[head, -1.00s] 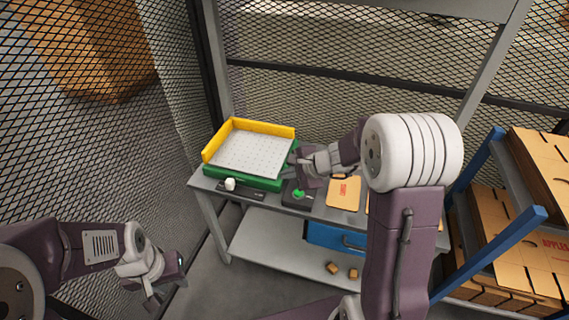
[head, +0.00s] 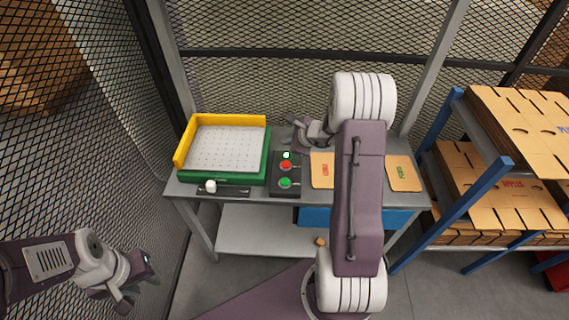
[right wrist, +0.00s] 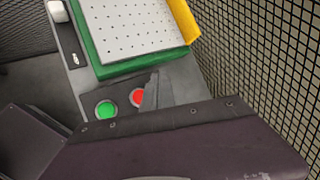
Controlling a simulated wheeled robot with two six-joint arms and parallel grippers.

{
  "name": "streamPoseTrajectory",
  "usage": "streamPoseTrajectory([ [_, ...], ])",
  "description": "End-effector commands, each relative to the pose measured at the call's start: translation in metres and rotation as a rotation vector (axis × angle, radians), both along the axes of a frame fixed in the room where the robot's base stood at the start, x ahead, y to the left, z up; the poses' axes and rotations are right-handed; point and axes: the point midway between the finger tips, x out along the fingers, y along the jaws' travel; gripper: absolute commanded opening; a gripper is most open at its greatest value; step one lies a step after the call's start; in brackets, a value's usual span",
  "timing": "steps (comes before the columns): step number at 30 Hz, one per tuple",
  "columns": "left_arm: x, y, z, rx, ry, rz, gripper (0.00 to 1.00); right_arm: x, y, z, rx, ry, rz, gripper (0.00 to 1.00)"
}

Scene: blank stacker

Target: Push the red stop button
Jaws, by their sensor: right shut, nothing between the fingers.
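The red stop button (head: 286,165) sits on a dark control panel (head: 275,192), above a green button (head: 285,183) and below a small whitish-green lamp (head: 286,155). In the right wrist view the red button (right wrist: 137,97) is partly covered on its right by a dark grey part, beside the green button (right wrist: 106,109). My right gripper (head: 298,133) is shut and empty, just behind and right of the panel in the head view; I cannot tell its height. My left gripper (head: 138,279) is open and empty at lower left, away from the table.
A tray with a green base and yellow walls (head: 221,118) stands left of the panel, with a white knob (head: 210,186) in front. Cardboard blanks (head: 403,172) lie to the right. A blue-posted rack (head: 440,222) stands farther right. Mesh fencing encloses the back and left.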

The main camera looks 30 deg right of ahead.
Motion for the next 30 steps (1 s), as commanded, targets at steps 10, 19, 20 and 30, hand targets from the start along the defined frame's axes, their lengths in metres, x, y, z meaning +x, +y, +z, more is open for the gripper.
streamPoseTrajectory([
  [10, 0.000, 0.000, -0.021, 0.000, 0.000, 0.000, 0.36, 0.000, 0.000, -0.029, 0.001, 0.002, 0.000, 0.00],
  [19, 0.000, 0.000, -0.056, 0.000, 0.000, 0.000, 0.36, 0.000, 0.000, -0.076, 0.000, -0.001, 0.001, 0.00],
  [20, 0.000, 0.000, -0.061, 0.000, 0.000, 0.000, 0.36, 0.000, 0.000, -0.079, 0.000, -0.001, 0.001, 0.00],
  [30, 0.000, 0.000, -0.072, 0.000, 0.000, 0.000, 0.36, 0.000, 0.000, -0.088, -0.001, 0.000, 0.001, 0.00],
])
